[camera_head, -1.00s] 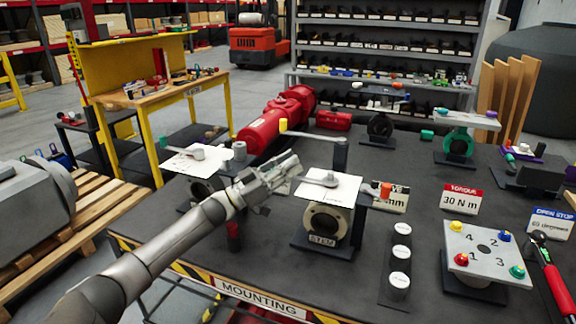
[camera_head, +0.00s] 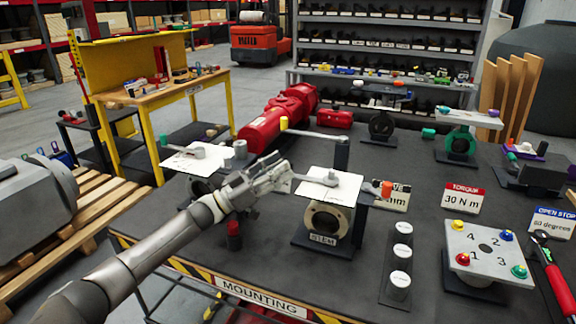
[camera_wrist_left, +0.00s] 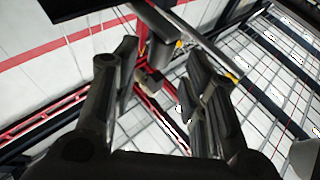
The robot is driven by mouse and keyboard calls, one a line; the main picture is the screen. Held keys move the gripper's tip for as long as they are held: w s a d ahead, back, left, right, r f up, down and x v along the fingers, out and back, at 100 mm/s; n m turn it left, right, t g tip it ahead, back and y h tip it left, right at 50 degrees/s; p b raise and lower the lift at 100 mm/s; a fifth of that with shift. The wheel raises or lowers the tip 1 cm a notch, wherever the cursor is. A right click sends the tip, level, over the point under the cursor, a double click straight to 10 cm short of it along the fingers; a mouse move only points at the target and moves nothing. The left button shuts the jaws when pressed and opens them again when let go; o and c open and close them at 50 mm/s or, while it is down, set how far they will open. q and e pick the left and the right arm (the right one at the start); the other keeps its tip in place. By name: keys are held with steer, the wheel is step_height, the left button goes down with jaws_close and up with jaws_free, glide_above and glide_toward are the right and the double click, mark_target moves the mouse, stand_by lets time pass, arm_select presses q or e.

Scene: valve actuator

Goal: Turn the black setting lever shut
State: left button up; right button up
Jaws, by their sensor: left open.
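My left gripper (camera_head: 287,176) is open in the head view, just left of the middle valve (camera_head: 325,222) and close to the left edge of its white top plate (camera_head: 345,190). A grey lever (camera_head: 318,179) lies across that plate; whether the gripper touches it I cannot tell. A yellow-tipped bar (camera_head: 312,134) reaches from a dark post (camera_head: 341,153) behind. I cannot tell which part is the black setting lever. In the left wrist view the fingers of my left gripper (camera_wrist_left: 163,78) stand apart with nothing visibly held. My right gripper is out of view.
A second valve plate with a lever (camera_head: 196,154) stands to the left. A red actuator (camera_head: 280,115) lies behind. Three white-capped cylinders (camera_head: 401,256) and a numbered plate (camera_head: 486,252) are to the right.

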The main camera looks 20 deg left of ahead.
arm_select(q)
steer(key=s+a, duration=0.6)
steer(key=s, duration=0.1)
steer(key=shift+s+a, duration=0.25)
stand_by(0.4)
